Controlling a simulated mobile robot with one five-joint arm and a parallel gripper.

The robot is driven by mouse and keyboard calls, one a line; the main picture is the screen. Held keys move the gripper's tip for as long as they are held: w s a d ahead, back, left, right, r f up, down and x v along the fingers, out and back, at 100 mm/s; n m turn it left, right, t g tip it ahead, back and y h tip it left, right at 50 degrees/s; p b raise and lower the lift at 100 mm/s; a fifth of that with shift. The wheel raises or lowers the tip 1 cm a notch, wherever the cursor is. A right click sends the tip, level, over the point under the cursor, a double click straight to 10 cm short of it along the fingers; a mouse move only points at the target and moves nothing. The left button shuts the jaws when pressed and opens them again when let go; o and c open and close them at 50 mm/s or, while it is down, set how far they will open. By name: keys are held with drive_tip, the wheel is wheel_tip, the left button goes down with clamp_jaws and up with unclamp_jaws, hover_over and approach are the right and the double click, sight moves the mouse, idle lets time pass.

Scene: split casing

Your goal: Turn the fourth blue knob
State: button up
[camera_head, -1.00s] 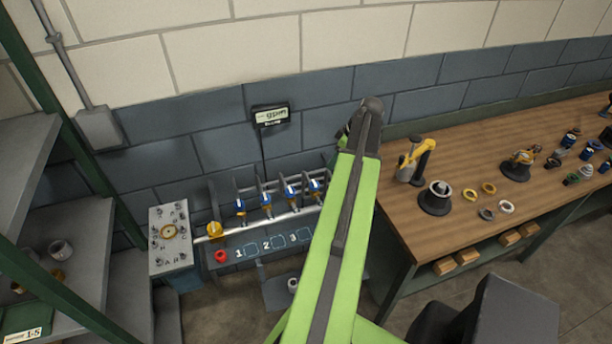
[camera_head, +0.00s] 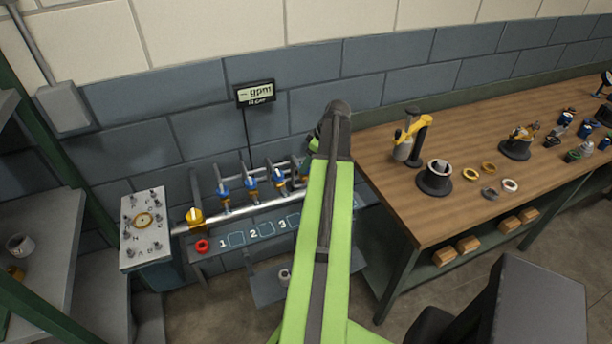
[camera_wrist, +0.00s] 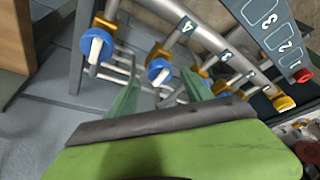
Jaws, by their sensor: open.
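A row of blue knobs with pale bars across them lines a silver pipe (camera_head: 262,208) on the wall rig. In the head view three show clearly, the third one (camera_head: 279,178) nearest my arm; my arm hides the right end. In the wrist view one blue knob (camera_wrist: 160,71) lies just beyond and between my fingers, apart from them as far as I can tell. Another blue knob (camera_wrist: 97,46) is outside them to the left. A "4" is marked on the pipe; which knob it labels is unclear. My gripper (camera_wrist: 164,85) is open and empty.
A gpm display (camera_head: 256,92) hangs above. A wooden workbench (camera_head: 400,205) with parts is close on the right.

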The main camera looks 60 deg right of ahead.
drive_tip(key=b+x, duration=0.1)
drive_tip(key=x, duration=0.1)
drive_tip(key=shift+w+f, duration=0.2)
drive_tip(key=shift+f, duration=0.15)
drive_tip(key=shift+r, duration=0.1)
clamp_jaws()
